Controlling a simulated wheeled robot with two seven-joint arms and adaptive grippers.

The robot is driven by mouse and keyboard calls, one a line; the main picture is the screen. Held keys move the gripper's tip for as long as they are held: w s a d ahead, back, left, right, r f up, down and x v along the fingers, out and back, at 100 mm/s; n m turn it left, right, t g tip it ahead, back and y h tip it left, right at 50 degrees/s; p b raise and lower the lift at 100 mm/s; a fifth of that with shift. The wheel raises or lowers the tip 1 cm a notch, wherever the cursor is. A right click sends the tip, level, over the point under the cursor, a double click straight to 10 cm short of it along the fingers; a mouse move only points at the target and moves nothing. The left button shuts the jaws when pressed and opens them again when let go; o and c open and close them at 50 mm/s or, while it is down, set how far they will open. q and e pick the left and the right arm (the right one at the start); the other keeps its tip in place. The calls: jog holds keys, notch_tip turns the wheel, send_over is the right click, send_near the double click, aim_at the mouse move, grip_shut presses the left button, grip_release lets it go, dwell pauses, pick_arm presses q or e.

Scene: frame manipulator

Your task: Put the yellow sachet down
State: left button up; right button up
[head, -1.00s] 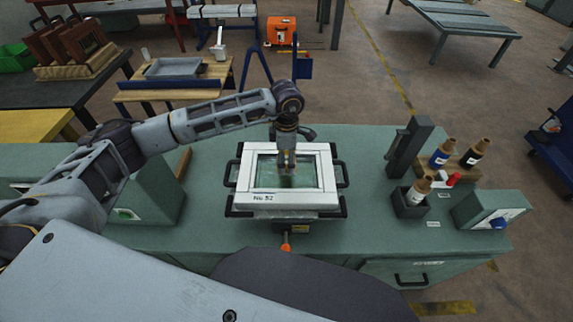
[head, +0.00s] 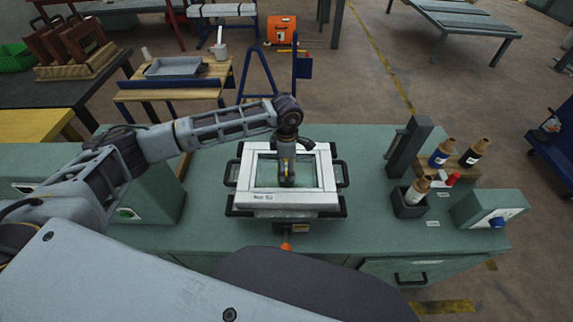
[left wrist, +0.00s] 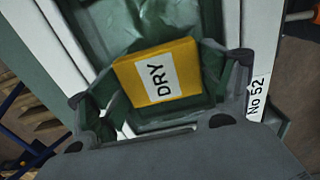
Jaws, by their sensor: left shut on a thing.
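The yellow sachet (left wrist: 158,72) shows in the left wrist view, with a white label reading DRY. My left gripper (left wrist: 160,84) is shut on it, with a finger at each side. In the head view my left gripper (head: 287,181) points down inside the opening of a white frame (head: 255,198). A green, glossy surface (left wrist: 160,25) lies under the sachet. I cannot tell whether the sachet touches it. The sachet is hard to make out in the head view. My right gripper is not seen.
The white frame has dark side handles and sits on a green bench (head: 375,225). A dark upright post (head: 408,148), bottles (head: 441,153) and a green box with a blue knob (head: 490,208) stand to its right. Bare bench lies between the frame and post.

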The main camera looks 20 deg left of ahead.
aim_at(287, 166)
pick_arm(q)
jog(key=shift+f, duration=0.15)
jog(key=o, duration=1)
jog(key=shift+r, duration=0.2)
notch_tip(287, 166, up, 12)
jog(key=shift+b, duration=0.5)
